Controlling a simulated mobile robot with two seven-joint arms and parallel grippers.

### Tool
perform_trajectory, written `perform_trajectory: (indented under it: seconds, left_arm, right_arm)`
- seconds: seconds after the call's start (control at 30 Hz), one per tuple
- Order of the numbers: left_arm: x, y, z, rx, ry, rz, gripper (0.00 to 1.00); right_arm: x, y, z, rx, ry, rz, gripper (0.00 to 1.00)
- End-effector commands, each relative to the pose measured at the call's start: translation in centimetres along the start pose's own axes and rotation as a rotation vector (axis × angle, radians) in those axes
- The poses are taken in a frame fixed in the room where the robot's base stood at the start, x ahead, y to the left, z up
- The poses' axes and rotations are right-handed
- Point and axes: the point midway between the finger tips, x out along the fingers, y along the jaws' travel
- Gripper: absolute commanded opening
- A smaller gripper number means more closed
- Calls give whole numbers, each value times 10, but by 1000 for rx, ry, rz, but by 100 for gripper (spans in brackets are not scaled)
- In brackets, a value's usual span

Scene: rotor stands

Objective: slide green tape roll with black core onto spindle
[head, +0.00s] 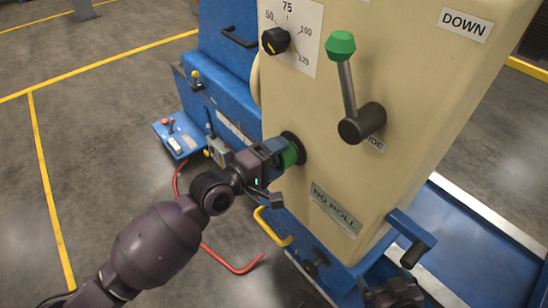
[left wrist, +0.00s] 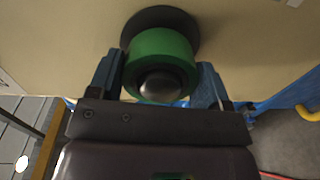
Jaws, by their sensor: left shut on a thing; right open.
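The green tape roll (head: 290,157) is at the front of the cream machine, against or just in front of a dark round flange (head: 299,142). In the left wrist view the roll (left wrist: 160,45) lies between my two blue fingers, with the dark flange (left wrist: 160,15) behind it. A dark rounded end (left wrist: 161,86) shows at the roll's middle; I cannot tell if it is core or spindle tip. The spindle's shaft is hidden. My left gripper (head: 282,155) is shut on the roll. My right gripper (head: 396,293) is partly in view at the bottom, open, apart from the roll.
Open floor is at left.

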Motion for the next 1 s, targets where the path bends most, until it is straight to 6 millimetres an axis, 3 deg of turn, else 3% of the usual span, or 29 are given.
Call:
perform_trajectory:
  seconds: [0.73,0.77,0.8,0.9,1.0]
  left_arm:
    - [9,0,0,0,0,0,51]
    - [9,0,0,0,0,0,76]
    - [9,0,0,0,0,0,82]
    - [9,0,0,0,0,0,98]
    - [9,0,0,0,0,0,100]
  right_arm:
    - [0,3,2,-14,-3,-1,100]
    - [0,3,2,-14,-3,-1,100]
    - [0,3,2,-13,-3,-1,100]
    - [0,2,2,-10,-3,-1,100]
    - [0,1,1,-5,-2,0,100]
